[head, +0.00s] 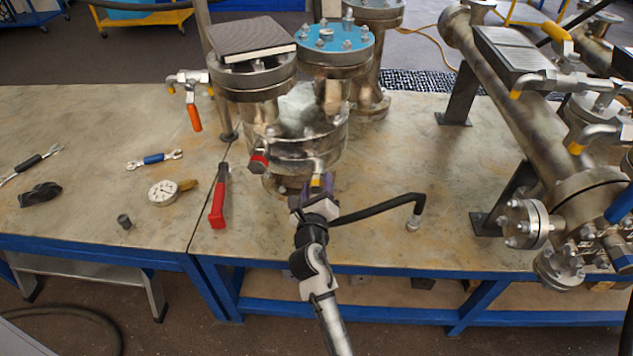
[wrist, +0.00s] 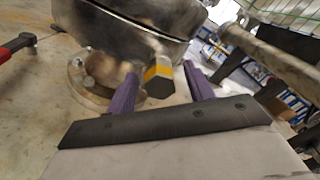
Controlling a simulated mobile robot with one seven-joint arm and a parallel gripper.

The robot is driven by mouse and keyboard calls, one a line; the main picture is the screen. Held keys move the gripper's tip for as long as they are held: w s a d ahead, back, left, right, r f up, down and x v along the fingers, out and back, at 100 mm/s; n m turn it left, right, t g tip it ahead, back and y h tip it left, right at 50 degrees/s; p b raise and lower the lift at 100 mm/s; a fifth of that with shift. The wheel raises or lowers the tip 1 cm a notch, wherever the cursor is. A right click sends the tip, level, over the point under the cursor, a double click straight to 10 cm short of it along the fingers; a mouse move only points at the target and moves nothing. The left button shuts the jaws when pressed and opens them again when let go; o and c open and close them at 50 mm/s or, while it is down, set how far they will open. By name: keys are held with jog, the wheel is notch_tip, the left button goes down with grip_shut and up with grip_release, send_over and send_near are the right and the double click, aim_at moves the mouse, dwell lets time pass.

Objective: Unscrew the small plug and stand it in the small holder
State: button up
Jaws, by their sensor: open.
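The small plug (wrist: 158,80) has a yellow band and a dark hex head. It sits in the side of the metal vessel (head: 295,135), low at the front; its yellow band also shows in the head view (head: 316,181). My gripper (wrist: 160,72) is open, its two purple fingers on either side of the plug head in the wrist view. I cannot tell whether either finger touches it. In the head view my gripper (head: 318,188) is right at the vessel's front.
A larger red-banded plug (head: 258,162) sits left of the yellow one. A red-handled tool (head: 218,205), a dial gauge (head: 163,191) and wrenches lie on the table at left. A black bent bar (head: 385,206) is right of my gripper. Pipework (head: 525,85) fills the right.

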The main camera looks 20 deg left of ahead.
jog(key=b+v, duration=0.3)
jog(key=v, duration=1)
jog(key=shift+s, duration=0.4)
jog(key=shift+c, duration=0.3)
